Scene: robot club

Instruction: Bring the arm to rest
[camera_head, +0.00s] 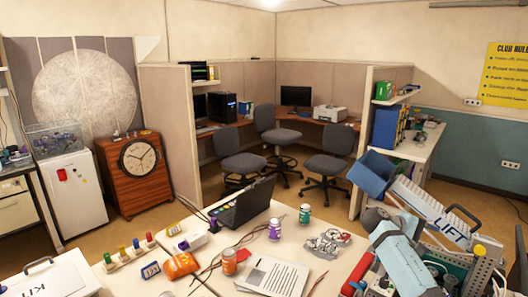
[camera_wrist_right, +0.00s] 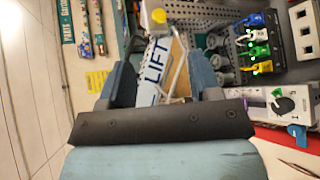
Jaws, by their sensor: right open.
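My right gripper (camera_wrist_right: 161,68) shows in the right wrist view with its two dark blue fingers spread apart. No object is held between them. Beyond the fingers is a white part lettered LIFT (camera_wrist_right: 154,62), which also shows at the right of the head view (camera_head: 448,226). My right arm, light blue and grey, comes into the head view at the lower right, in front of the cluttered end of the table. The fingertips are hard to make out there. I cannot tell how far the fingers are from the LIFT part. My left gripper is not in view.
A blue bin (camera_head: 372,173) stands beside the right arm. In the wrist view, a grey perforated panel (camera_wrist_right: 212,42) and colored connectors crowd the right.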

